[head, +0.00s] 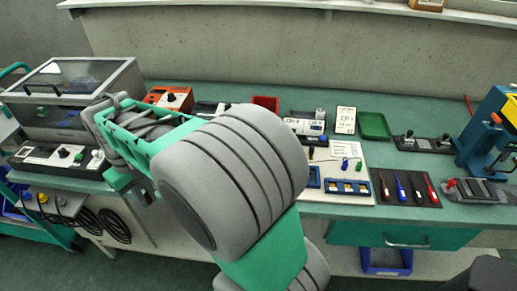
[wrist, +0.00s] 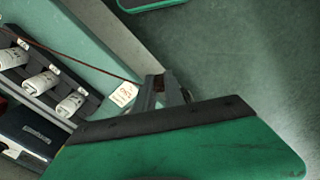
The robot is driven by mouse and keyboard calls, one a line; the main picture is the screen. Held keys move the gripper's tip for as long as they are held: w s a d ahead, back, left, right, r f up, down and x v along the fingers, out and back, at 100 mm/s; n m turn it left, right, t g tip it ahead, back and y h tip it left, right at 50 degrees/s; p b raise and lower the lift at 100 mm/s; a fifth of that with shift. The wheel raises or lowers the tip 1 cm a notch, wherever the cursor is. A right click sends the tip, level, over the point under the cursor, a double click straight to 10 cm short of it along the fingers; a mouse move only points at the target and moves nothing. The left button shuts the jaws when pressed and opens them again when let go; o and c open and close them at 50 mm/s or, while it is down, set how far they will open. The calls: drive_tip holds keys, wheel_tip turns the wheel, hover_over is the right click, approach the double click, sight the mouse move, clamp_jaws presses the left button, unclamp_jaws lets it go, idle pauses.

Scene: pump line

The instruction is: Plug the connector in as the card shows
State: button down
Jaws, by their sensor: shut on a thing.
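My gripper (head: 136,188) is at the left front of the bench in the head view, largely covered by my arm. In the wrist view its fingers (wrist: 168,92) are closed on a small dark reddish piece, apparently the connector (wrist: 158,82), mostly hidden between them. A thin red cable runs to it from the left. A white tag with red writing (wrist: 124,94) is beside the fingers. White cylindrical fittings (wrist: 41,85) stand in a row on a dark panel to the left, apart from the fingers. A white card (head: 345,120) with unreadable print stands at the bench's back.
A clear-lidded box (head: 75,85) and a panel with knobs (head: 62,156) are at the left. Black cables (head: 112,226) hang below the front edge. A green tray (head: 374,125), a screwdriver mat (head: 405,188) and a blue press (head: 485,130) are at the right.

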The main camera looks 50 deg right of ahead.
drive_tip(key=s+d+n+p, duration=0.1)
drive_tip(key=s+d, duration=0.3)
drive_tip(key=d, duration=0.5)
drive_tip(key=s+d+r+n+p, duration=0.1)
drive_tip(key=s+d, duration=0.3)
drive_tip(key=d, duration=0.5)
drive_tip(key=s+d+r+n+p, duration=0.1)
drive_tip(key=s+d+p, duration=0.2)
drive_tip(key=d, duration=0.6)
drive_tip(key=shift+s+d, duration=0.35)
drive_tip(key=shift+s, duration=0.2)
drive_tip(key=shift+n, duration=0.5)
drive_tip(key=s+d, duration=0.2)
drive_tip(key=s, duration=0.1)
drive_tip(key=s+d+p, duration=0.1)
drive_tip(key=s+d, duration=0.3)
drive_tip(key=s, duration=0.1)
drive_tip(key=shift+s+d+r, duration=0.1)
drive_tip(key=shift+s+r, duration=0.05)
drive_tip(key=shift+s, duration=0.2)
drive_tip(key=s+d+n+p, duration=0.2)
drive_tip(key=s+d, duration=0.2)
drive_tip(key=s, duration=0.9)
drive_tip(key=b, duration=0.4)
hover_over(333, 186)
wheel_tip(333, 186, down, 5)
drive_tip(key=shift+w+r, duration=0.1)
drive_tip(key=shift+f, duration=0.3)
drive_tip(key=shift+d+f, duration=0.1)
drive_tip(key=shift+f, duration=0.55)
